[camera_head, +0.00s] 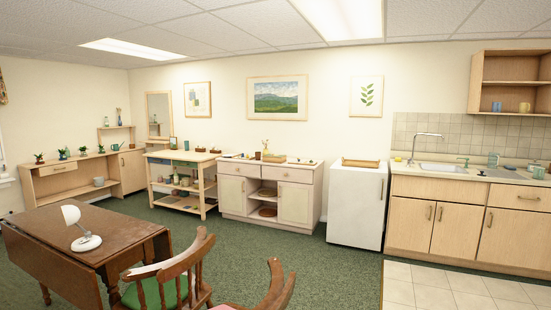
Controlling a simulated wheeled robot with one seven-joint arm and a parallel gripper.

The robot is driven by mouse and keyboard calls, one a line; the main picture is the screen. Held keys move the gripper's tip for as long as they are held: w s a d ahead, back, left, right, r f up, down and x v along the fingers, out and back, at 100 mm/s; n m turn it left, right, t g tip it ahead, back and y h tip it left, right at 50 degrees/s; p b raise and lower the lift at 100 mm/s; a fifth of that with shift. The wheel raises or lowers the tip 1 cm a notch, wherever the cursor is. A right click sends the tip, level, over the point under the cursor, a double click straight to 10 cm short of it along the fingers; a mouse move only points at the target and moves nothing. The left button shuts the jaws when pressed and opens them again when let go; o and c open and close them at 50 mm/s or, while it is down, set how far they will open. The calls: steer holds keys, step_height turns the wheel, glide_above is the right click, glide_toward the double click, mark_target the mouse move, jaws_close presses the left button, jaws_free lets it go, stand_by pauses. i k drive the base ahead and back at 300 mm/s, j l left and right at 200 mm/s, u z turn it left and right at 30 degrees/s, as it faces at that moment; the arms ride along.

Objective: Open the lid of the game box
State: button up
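I cannot make out a game box with a lid for certain in the head view. A flat, tan, box-like or tray-like thing (361,162) lies on top of the white fridge. A small wooden thing (274,158) lies among other small items on the pale cabinet (294,203); it is too small to tell what it is. My gripper is not in view.
A brown drop-leaf table (50,232) with a white lamp (83,240) fills the near left. Wooden chairs (168,275) stand near the bottom. A counter with a sink (440,171) is at the right. Green carpet (300,255) is open before the cabinet and fridge (355,207).

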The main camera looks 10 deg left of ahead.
mark_target(266, 160)
steer(key=i+l+z, duration=0.1)
steer(key=i+z, duration=0.3)
steer(key=i, duration=0.5)
steer(key=i+z, duration=0.2)
steer(key=i, duration=1.65)
steer(key=i+u, duration=0.15)
steer(key=i, duration=0.8)
steer(key=i+l+u, duration=0.15)
steer(key=i, duration=0.75)
steer(key=i+j+u, duration=0.15)
steer(key=i+u, duration=0.3)
steer(key=i, duration=0.2)
steer(key=i+u, duration=0.4)
steer(key=i, duration=0.25)
steer(key=i+l+u, duration=0.3)
steer(key=i+u, duration=0.15)
steer(key=i, duration=0.15)
steer(key=i+j+u, duration=0.1)
steer(key=i+u, duration=0.25)
steer(key=i, duration=0.8)
steer(key=i+j+z, duration=1)
steer(key=j+z, duration=0.15)
steer(key=j, duration=0.3)
steer(key=i+j+z, duration=0.1)
steer(key=j, duration=0.35)
steer(key=i+j+z, duration=0.1)
steer(key=j, duration=0.35)
